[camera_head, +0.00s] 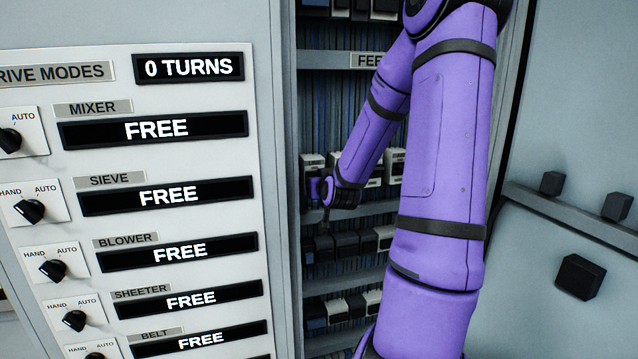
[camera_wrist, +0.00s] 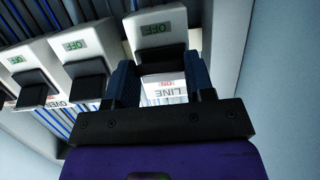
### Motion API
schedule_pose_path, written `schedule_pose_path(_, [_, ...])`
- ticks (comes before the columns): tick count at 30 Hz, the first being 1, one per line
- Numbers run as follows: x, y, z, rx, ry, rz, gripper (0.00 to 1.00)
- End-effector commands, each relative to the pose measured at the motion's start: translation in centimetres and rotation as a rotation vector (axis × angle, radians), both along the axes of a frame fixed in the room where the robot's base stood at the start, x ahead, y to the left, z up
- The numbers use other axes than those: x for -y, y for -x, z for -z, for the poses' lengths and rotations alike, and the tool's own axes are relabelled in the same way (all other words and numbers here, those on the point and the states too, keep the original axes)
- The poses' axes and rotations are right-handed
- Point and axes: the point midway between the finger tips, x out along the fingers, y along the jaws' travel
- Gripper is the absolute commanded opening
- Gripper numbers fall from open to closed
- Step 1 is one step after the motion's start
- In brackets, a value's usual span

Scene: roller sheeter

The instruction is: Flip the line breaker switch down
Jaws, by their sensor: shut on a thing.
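The line breaker (camera_wrist: 152,28) is a pale block with a black lever (camera_wrist: 160,58), at the end of a breaker row. In the wrist view its lettering is upside down, with a green OFF mark above the lever and a red ON mark and LINE label below it. My gripper (camera_wrist: 161,72) has one finger on each side of the lever and is shut on it. In the head view my gripper (camera_head: 322,190) is inside the cabinet, at the left end of a breaker row. My arm and hand hide much of that row there.
The oven breaker (camera_wrist: 35,88) and another breaker (camera_wrist: 85,65) sit close beside the line breaker in the wrist view. A cabinet wall (camera_wrist: 230,45) stands close on its other side. The drive modes panel (camera_head: 150,90) is left of the cabinet opening.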

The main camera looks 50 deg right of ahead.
Motion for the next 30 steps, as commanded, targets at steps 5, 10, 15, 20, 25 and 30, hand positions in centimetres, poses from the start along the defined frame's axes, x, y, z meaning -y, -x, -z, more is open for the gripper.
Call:
schedule_pose_path(5, [-0.04, -0.11, 0.42, 0.064, 0.039, -0.002, 0.25])
schedule_pose_path(10, [0.02, -0.12, 0.53, 0.1, 0.061, -0.001, 0.25])
schedule_pose_path(15, [0.07, -0.11, 0.56, 0.114, 0.07, 0.0, 0.25])
schedule_pose_path(20, [0.08, -0.11, 0.57, 0.115, 0.071, 0.0, 0.25])
schedule_pose_path(25, [0.08, -0.1, 0.58, 0.115, 0.071, 0.001, 0.25])
schedule_pose_path(30, [0.08, -0.11, 0.57, 0.115, 0.071, 0.0, 0.74])
